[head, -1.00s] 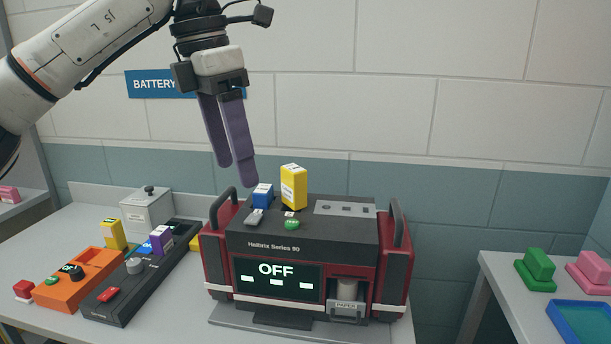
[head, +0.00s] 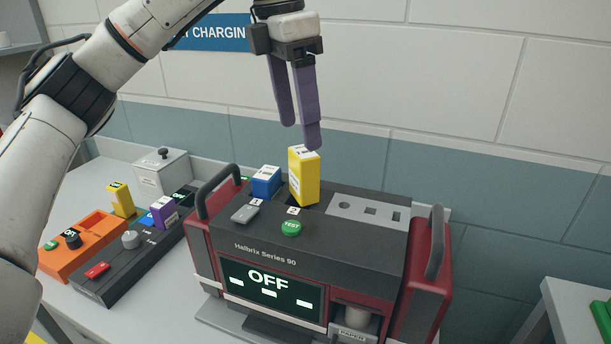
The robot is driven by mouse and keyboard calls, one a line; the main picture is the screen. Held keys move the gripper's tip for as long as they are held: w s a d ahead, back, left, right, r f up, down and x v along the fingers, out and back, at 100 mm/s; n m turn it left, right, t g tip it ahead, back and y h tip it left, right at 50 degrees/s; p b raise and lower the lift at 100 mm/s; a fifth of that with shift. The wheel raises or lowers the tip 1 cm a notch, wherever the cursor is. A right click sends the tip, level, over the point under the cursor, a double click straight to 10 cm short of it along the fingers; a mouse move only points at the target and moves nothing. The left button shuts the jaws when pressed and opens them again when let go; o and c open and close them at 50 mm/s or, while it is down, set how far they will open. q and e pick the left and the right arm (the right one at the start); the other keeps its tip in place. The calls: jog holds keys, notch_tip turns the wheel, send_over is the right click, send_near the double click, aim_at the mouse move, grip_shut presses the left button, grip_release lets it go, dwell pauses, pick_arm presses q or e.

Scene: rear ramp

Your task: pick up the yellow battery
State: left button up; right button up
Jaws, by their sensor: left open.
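A yellow battery (head: 305,178) stands upright in a slot on top of the Halbrix Series 90 machine (head: 262,232), beside a blue battery (head: 266,181). Another yellow battery (head: 121,200) stands at the left by the orange device. My left gripper (head: 300,138) points down with its purple fingers apart and empty. Its fingertips are just above and behind the top of the yellow battery on the machine; whether they touch it I cannot tell. My right gripper is not in view.
The machine has raised handles (head: 219,188) at both sides, a green TEST button (head: 291,228) and a screen reading OFF. An orange device (head: 82,246), a black charger (head: 137,255) with a purple battery (head: 163,212), and a grey box (head: 162,173) stand to the left.

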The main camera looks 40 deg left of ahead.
aim_at(303, 151)
pick_arm(q)
jog(key=f, duration=0.2)
jog(key=w+f, duration=0.1)
jog(key=f, duration=0.2)
jog(key=shift+w+f, duration=0.1)
jog(key=shift+f, duration=0.15)
jog(key=shift+c, duration=0.5)
grip_shut()
